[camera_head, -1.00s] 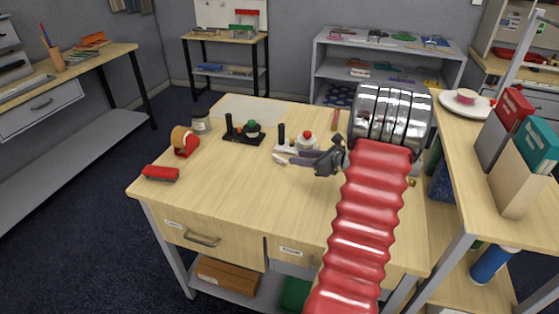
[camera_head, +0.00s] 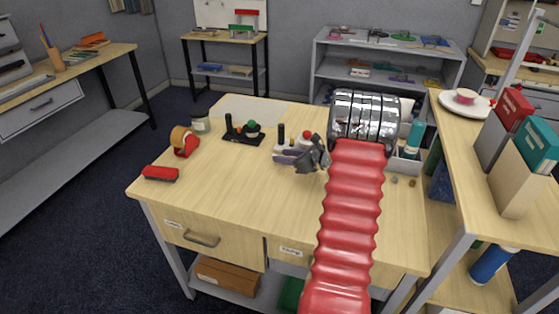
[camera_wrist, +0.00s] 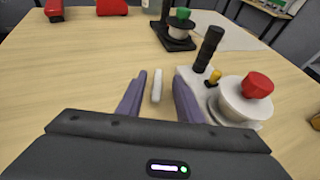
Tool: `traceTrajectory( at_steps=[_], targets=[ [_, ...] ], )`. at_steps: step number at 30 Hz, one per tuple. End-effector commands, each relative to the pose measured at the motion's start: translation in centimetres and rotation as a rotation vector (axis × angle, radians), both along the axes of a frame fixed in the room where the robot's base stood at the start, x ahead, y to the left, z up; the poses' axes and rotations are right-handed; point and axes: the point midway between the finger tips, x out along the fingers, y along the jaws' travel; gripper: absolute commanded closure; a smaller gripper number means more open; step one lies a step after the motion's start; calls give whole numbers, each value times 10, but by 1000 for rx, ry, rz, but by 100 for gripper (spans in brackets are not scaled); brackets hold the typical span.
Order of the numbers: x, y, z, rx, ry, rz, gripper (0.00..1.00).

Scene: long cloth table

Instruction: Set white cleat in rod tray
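A small white bar (camera_wrist: 157,86), which looks like the white cleat, lies on the wooden table in the wrist view, between and slightly beyond my fingers. My gripper (camera_wrist: 159,78) is open and empty, with its two purple fingers on either side of the bar's line. In the head view my gripper (camera_head: 281,156) is low over the table's middle, and I cannot make out the bar clearly there. A grey tray (camera_head: 402,167) with a teal bottle shows partly behind my arm. I cannot tell whether it is the rod tray.
A white-based device with a red knob (camera_wrist: 257,85) and black handle stands close to my right finger. A black device with a green knob (camera_head: 252,127) is farther left. A tape dispenser (camera_head: 184,142) and a red brush (camera_head: 161,173) are at the left. The table's front is clear.

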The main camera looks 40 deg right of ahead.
Motion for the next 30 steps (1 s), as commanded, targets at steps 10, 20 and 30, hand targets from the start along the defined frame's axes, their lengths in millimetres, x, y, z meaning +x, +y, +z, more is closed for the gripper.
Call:
traceTrajectory(
  at_steps=[10,20,30],
  targets=[
    [38,7,-15,0,1,2,67],
    [40,7,-16,-1,1,1,67],
    [40,7,-16,-1,1,1,74]
  ],
)
